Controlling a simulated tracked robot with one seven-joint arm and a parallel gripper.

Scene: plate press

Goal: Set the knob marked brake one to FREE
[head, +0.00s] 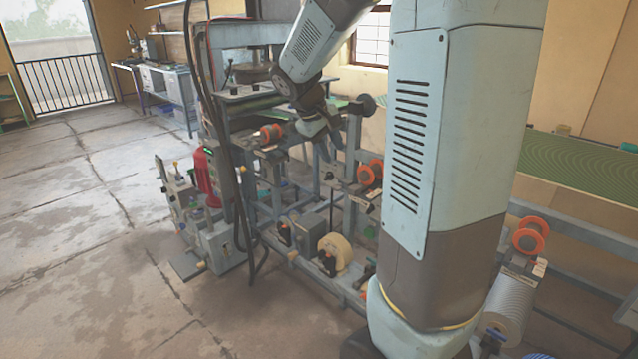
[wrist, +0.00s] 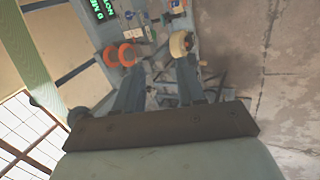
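I cannot read which knob is marked brake one in either view. Orange ringed wheels show on the press frame, one at the middle (head: 370,173) and one at the upper left (head: 270,133). Black knobs (head: 326,262) sit on the lower rail beside a cream roll (head: 340,250). My gripper (head: 318,130) hangs over the press frame, above the middle orange wheel. In the wrist view my gripper (wrist: 160,75) has its fingers apart with nothing held between them. Beyond the fingertips, orange wheels (wrist: 119,55) and the cream roll (wrist: 181,44) show, apart from them.
A red cylinder (head: 205,174) and grey control boxes stand at the press's left. Dark cables (head: 240,190) hang in front. A wire-like roll (head: 510,306) and another orange wheel (head: 528,238) are at the right. A green display (wrist: 103,10) shows in the wrist view. Floor at the left is clear.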

